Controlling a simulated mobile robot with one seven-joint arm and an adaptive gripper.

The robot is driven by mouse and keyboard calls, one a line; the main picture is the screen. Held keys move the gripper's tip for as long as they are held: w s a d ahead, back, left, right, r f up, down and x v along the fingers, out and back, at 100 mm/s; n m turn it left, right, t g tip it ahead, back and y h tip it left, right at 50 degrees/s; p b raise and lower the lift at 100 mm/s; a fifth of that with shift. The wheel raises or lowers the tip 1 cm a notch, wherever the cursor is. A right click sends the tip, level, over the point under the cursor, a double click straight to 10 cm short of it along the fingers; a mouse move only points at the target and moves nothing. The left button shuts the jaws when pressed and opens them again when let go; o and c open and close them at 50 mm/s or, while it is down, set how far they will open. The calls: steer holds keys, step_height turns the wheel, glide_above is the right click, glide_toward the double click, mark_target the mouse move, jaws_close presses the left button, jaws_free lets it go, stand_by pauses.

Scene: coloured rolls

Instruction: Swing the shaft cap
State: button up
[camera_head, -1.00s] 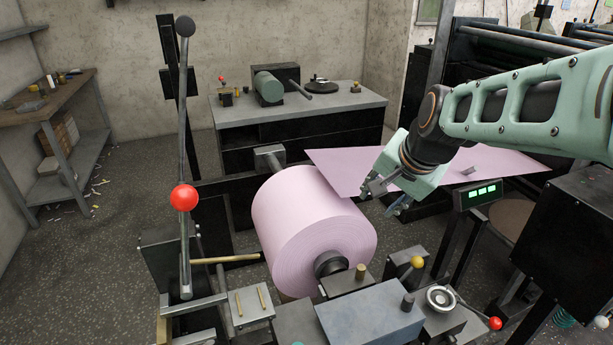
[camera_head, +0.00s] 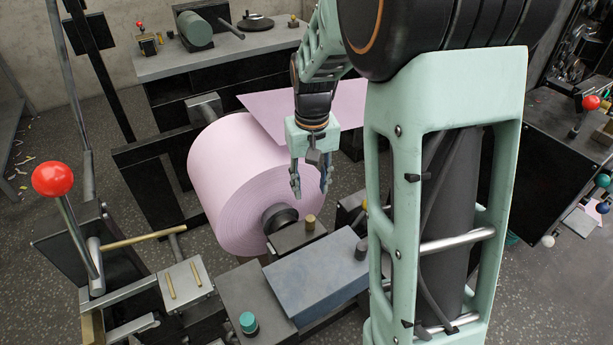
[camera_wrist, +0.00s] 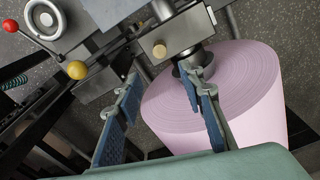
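The lilac paper roll (camera_head: 225,180) sits on a shaft, with its dark round hub (camera_head: 279,217) facing me. At the hub's near end is a dark block with a brass knob, which looks like the shaft cap (camera_head: 294,238). The block also shows in the wrist view (camera_wrist: 180,38), beside the hub. My gripper (camera_head: 311,187) is open and empty, pointing down, above and behind the block in the head view. Its two blue-padded fingers (camera_wrist: 165,105) are apart in the wrist view. I cannot tell whether the cap is closed over the shaft.
A blue-grey block (camera_head: 318,275) lies in front of the cap. A lever with a red ball (camera_head: 53,179) stands at left. A yellow ball knob (camera_wrist: 77,70) and grey handwheel (camera_wrist: 44,19) are near the cap. My arm hides much of the right side.

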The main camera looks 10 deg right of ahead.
mark_target(310, 218)
steer(key=shift+n+g, duration=0.3)
steer(key=shift+n, duration=0.1)
step_height(310, 218, down, 12)
steer(key=shift+s+r+b, duration=0.1)
steer(key=shift+s+b, duration=0.05)
steer(key=shift+b, duration=0.4)
jaws_close()
